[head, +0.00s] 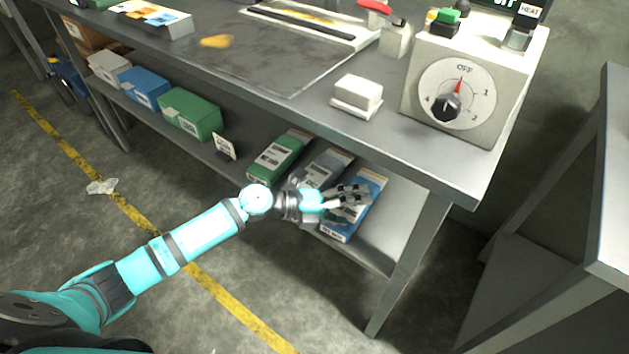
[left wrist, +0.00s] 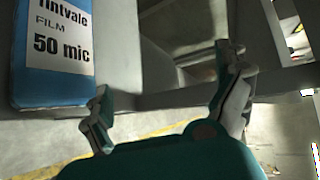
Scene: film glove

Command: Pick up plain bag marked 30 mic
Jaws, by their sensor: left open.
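No label reading 30 mic can be made out in either view. Three long packs lie side by side on the lower shelf in the head view: a green one (head: 279,155), a grey one (head: 326,167) and a blue one (head: 342,224). In the left wrist view a blue pack (left wrist: 52,92) at upper left carries a white label reading "FILM 50 mic". My left gripper (head: 352,194) is open and overlaps the blue pack in the head view, partly hiding it and the grey pack. Its spread fingers (left wrist: 165,78) hold nothing in the wrist view. My right gripper is not in view.
The tabletop (head: 300,85) overhangs the lower shelf (head: 378,250), with a table leg (head: 405,270) at right. More boxes, blue (head: 145,86) and green (head: 189,113), stand further left on the shelf. A small card (head: 224,146) stands at its edge. A dial box (head: 465,85) sits above.

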